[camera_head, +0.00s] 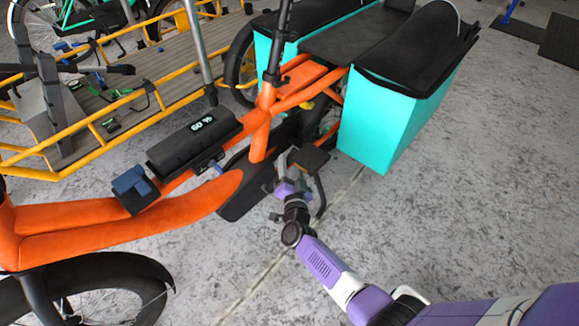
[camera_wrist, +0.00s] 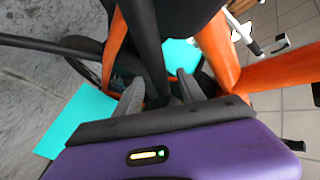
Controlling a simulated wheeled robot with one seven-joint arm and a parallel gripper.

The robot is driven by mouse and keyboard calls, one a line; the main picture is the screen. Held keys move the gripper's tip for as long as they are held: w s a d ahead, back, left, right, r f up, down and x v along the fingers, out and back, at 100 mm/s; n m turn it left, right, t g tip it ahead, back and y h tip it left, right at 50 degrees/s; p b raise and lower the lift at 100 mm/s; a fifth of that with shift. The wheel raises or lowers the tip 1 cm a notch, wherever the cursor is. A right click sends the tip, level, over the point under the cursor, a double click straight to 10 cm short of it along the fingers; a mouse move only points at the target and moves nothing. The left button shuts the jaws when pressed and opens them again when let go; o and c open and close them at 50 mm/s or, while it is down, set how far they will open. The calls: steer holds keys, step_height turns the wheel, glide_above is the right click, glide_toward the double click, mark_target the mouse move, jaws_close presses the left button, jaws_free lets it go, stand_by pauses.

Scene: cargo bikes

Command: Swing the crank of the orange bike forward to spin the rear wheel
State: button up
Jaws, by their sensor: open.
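The orange bike (camera_head: 130,220) stands across the left and middle of the head view. A dark pedal (camera_head: 309,158) shows at its crank area, below the orange frame. My gripper (camera_head: 281,174) is right beside this area, and its fingers are hard to make out there. In the wrist view my gripper (camera_wrist: 158,95) is open, with two grey fingers apart. A dark bar (camera_wrist: 148,45) runs down between or just behind the fingers; I cannot tell whether it is the crank or whether they touch. The rear wheel is mostly hidden behind the frame and teal panniers.
A teal pannier (camera_head: 385,120) hangs close to the right of my gripper. A black battery (camera_head: 195,143) sits on the frame. A yellow-railed cargo bike (camera_head: 135,78) stands behind at the left. The concrete floor (camera_head: 480,180) at the right is clear.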

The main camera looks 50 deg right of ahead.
steer(key=shift+w+d, duration=0.2)
steer(key=shift+d, duration=0.05)
jaws_close()
stand_by(1.4)
